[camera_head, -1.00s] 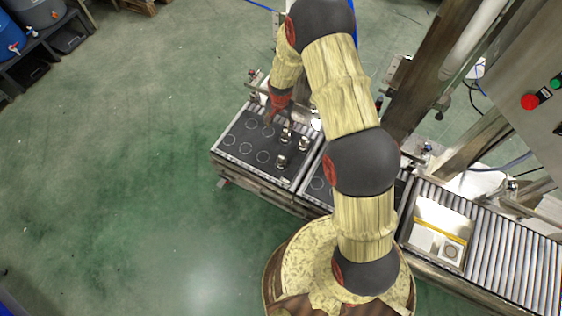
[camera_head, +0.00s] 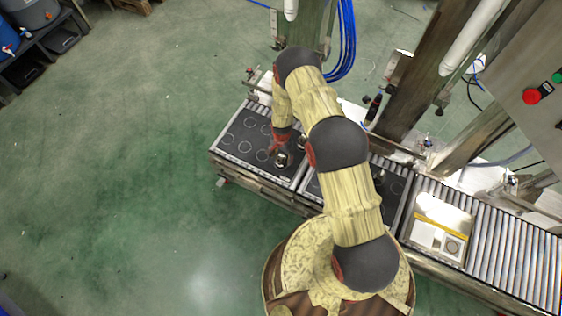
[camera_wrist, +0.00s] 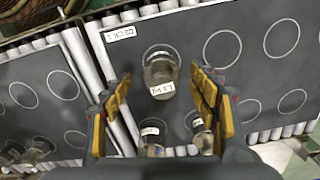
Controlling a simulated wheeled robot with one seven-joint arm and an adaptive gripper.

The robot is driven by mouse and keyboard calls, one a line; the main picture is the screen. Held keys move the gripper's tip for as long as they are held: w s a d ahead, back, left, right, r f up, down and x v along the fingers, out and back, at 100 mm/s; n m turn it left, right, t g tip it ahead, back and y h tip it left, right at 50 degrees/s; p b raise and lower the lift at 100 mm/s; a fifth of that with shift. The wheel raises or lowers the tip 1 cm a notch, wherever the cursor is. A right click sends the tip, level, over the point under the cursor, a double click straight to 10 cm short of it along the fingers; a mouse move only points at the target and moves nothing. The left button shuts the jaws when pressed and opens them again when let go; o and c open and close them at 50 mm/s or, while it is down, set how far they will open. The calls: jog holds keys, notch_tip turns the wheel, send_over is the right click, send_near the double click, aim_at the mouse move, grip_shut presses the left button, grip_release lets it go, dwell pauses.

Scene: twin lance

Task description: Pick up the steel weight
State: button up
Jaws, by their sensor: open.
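A steel weight (camera_wrist: 160,72) with a white label stands in a marked circle on a black board, ahead of and between my gripper's fingers in the wrist view. My gripper (camera_wrist: 162,92) is open, with a yellow-padded finger on each side and nothing held. Two more weights stand nearer the palm, one labelled weight (camera_wrist: 151,133) at the left and another (camera_wrist: 202,135) partly hidden by the right finger. In the head view my gripper (camera_head: 275,147) is low over the black board (camera_head: 240,125), beside a steel weight (camera_head: 283,159).
Another black board (camera_wrist: 35,75) with circles and some weights lies to the left in the wrist view, past a metal rail. Rollers border the boards. In the head view a bin with a white box (camera_head: 440,236) stands on the roller conveyor (camera_head: 510,255) at right.

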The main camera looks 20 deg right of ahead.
aim_at(281, 160)
notch_tip(281, 160, down, 5)
jog(key=shift+w+a+r+b, duration=0.15)
jog(key=shift+b, duration=0.7)
jog(key=shift+r, duration=0.1)
jog(key=shift+c, duration=0.6)
grip_shut()
